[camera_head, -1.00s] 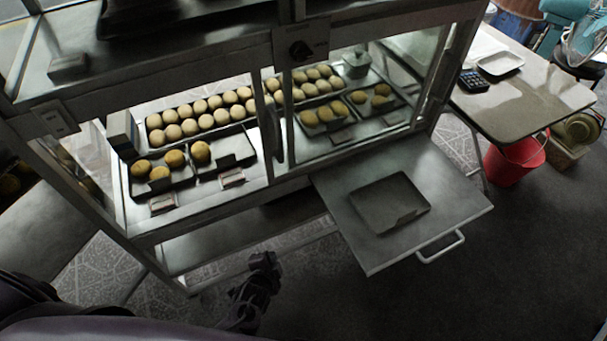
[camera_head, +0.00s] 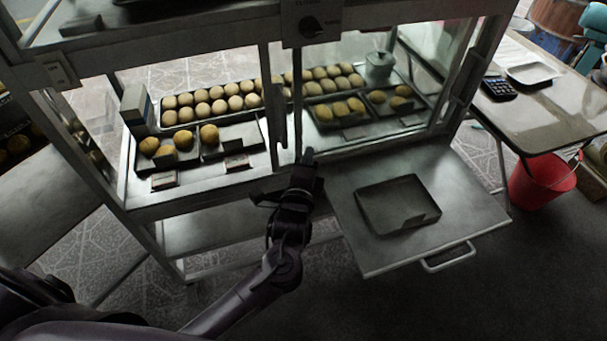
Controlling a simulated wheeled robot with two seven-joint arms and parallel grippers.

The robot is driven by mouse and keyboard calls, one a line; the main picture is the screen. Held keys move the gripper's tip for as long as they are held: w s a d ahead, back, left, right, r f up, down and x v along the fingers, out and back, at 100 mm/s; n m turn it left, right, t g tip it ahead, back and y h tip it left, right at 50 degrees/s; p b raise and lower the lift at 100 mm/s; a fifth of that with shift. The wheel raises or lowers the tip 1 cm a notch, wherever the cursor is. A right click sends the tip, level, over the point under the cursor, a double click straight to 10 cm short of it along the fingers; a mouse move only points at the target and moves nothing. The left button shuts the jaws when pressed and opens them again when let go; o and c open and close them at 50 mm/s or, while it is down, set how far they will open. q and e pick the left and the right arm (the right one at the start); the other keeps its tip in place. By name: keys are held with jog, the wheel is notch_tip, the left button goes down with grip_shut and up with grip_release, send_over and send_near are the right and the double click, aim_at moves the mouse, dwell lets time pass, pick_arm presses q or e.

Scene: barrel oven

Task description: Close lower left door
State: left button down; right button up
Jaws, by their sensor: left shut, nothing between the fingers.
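The glass-fronted oven cabinet (camera_head: 215,195) fills the upper left and middle of the view. Its lower left section holds trays of pale and golden round buns. A dark upright door handle (camera_head: 281,125) shows at the middle of the front. I cannot tell how far the left door stands open. My left gripper (camera_head: 308,158) is shut and empty, pointing up in front of the cabinet's middle post, just below and right of the handle. I cannot tell whether it touches the cabinet. My right gripper is out of view.
A metal shelf (camera_head: 460,205) with a front handle (camera_head: 448,258) juts out at right, bearing an empty dark tray (camera_head: 372,222). A table (camera_head: 540,115) with a calculator (camera_head: 499,88) and a red bucket (camera_head: 540,184) stand further right. The floor at front right is clear.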

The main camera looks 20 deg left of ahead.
pick_arm(q)
jog(key=a, duration=0.3)
jog(key=shift+w+a+r, duration=0.15)
jog(key=shift+a, duration=0.25)
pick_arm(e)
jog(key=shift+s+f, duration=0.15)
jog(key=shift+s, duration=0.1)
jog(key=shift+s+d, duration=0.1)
pick_arm(q)
jog(key=shift+a, duration=0.15)
